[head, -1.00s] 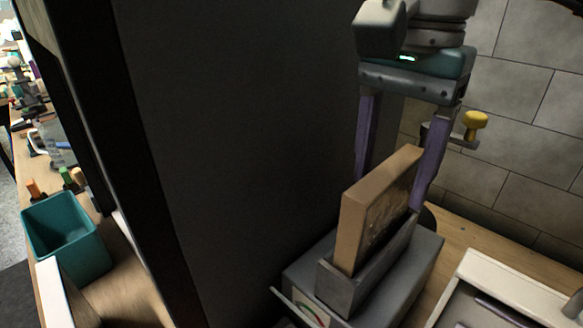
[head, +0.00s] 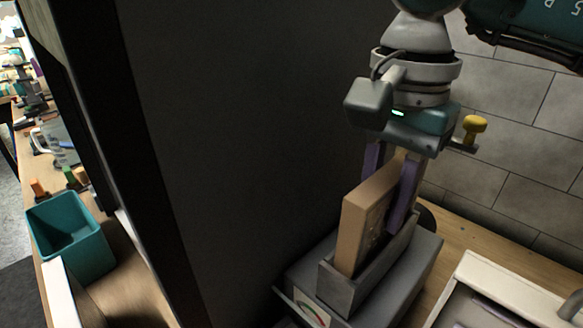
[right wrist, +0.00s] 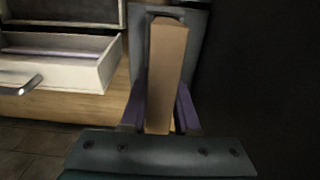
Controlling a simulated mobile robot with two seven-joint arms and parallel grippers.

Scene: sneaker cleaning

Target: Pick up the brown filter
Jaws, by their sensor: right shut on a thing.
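The brown filter (head: 366,222) stands upright in a grey slotted holder (head: 372,270) on a grey box-shaped device with a small dial. My right gripper (head: 390,195) reaches down from above with its purple fingers on both sides of the filter's far end, shut on it. In the right wrist view, the filter (right wrist: 166,75) lies between the two fingers (right wrist: 160,115). The filter's lower part is hidden inside the holder. My left gripper is not in view.
A white open drawer or tray (head: 470,290) is at the lower right. A yellow knob (head: 474,125) is on the tiled wall. A dark panel (head: 240,130) stands on the left. A teal bin (head: 72,235) is beyond it.

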